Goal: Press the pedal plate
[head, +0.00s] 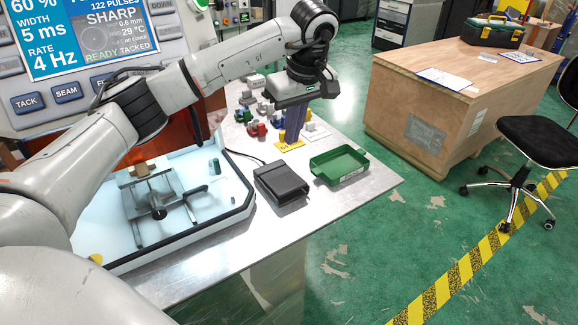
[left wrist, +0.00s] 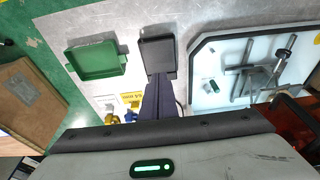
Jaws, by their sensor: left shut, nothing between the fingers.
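The pedal (head: 281,182) is a black box-like plate on the metal table, between the white welding tray and the green tray. A cable runs from its back. It also shows in the left wrist view (left wrist: 158,53), just beyond the fingertips. My left gripper (head: 291,141) is shut and empty, pointing down above the table behind the pedal, near a yellow label. In the left wrist view its closed fingers (left wrist: 157,86) overlap the near part of the pedal; I cannot tell any contact there. My right gripper is not in view.
A green tray (head: 339,166) stands right of the pedal. A white-floored work chamber (head: 205,165) with a metal fixture (head: 155,197) is on the left. Several small coloured parts (head: 257,129) and a yellow label (head: 289,146) lie behind. A wooden crate (head: 430,115) stands across the floor.

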